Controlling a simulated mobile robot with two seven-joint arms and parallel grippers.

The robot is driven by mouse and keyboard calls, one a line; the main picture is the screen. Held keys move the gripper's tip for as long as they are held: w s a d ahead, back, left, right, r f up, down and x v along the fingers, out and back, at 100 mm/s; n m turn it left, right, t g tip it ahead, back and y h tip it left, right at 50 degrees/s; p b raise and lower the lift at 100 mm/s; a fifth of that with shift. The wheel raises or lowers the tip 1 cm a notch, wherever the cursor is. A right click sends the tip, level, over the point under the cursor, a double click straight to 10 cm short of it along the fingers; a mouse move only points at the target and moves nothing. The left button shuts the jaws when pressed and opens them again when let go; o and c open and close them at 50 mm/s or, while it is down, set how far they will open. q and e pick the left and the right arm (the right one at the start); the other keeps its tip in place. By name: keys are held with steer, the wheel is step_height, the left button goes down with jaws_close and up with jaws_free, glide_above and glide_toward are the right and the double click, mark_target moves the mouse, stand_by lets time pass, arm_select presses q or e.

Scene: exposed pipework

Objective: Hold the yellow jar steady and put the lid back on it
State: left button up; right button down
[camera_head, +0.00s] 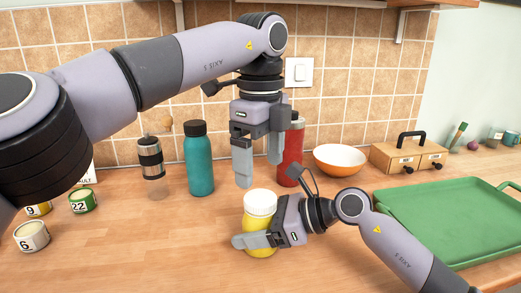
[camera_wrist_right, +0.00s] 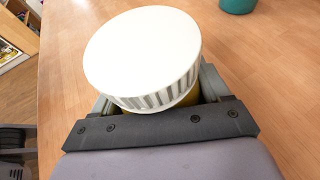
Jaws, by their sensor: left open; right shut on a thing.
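The yellow jar (camera_head: 262,223) stands upright on the wooden counter. The white ribbed lid (camera_head: 260,203) sits on top of the jar; whether it is screwed down I cannot tell. In the right wrist view the lid (camera_wrist_right: 143,52) covers most of the jar (camera_wrist_right: 190,98). My right gripper (camera_head: 255,240) is shut on the jar's body, its fingers around it below the lid. My left gripper (camera_head: 258,172) is open and empty, pointing down a little above the lid, with its fingers apart.
Behind stand a teal bottle (camera_head: 200,160), a red bottle (camera_head: 291,155), a clear shaker (camera_head: 151,165) and an orange bowl (camera_head: 340,160). Numbered tins (camera_head: 32,236) stand at left. The front counter is clear.

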mark_target(260, 198)
arm_select(q)
steer(key=shift+f, duration=3.1)
steer(key=shift+c, duration=0.3)
steer(key=c, duration=1.1)
steer(key=shift+m, duration=1.6)
steer(key=o, duration=1.2)
steer(key=shift+r, duration=2.3)
